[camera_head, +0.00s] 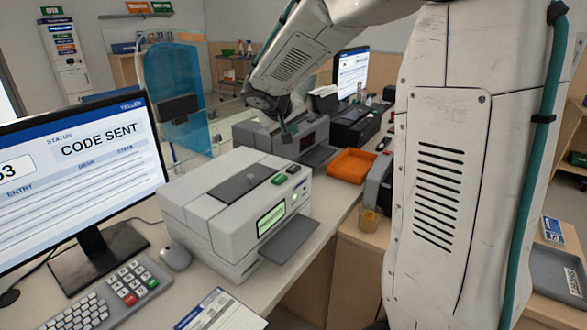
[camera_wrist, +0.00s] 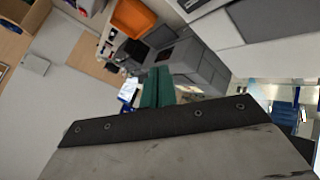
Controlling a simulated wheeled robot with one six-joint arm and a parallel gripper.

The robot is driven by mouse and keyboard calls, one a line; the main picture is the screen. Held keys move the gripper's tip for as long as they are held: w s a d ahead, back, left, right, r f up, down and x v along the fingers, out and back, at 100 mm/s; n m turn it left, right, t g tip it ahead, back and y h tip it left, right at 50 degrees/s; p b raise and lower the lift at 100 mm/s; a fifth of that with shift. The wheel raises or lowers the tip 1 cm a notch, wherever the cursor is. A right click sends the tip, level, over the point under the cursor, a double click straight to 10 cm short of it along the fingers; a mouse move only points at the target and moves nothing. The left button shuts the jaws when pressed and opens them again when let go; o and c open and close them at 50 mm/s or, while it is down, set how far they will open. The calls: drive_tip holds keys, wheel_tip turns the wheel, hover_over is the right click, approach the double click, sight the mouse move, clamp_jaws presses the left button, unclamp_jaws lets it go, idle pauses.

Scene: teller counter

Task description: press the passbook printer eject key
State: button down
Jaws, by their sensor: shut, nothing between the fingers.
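The passbook printer appears to be the pale grey box (camera_head: 195,203) on the counter in the head view. It has a lit green display (camera_head: 271,219) and an output tray at its front. A green key (camera_head: 278,180) and a dark key (camera_head: 294,169) sit on its top right; I cannot read which is eject. My gripper (camera_head: 289,134) is shut and empty, above and beyond the printer's back right, apart from the keys. In the wrist view its teal fingers (camera_wrist: 158,85) are together; the keys are not visible there.
A darker grey machine (camera_head: 255,137) stands behind the printer, near my gripper. An orange tray (camera_head: 352,165) lies to its right and shows in the wrist view (camera_wrist: 133,17).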

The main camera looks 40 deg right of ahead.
sight(292, 169)
drive_tip(key=shift+f, duration=4.4)
drive_tip(key=shift+f, duration=0.15)
drive_tip(key=shift+f, duration=0.25)
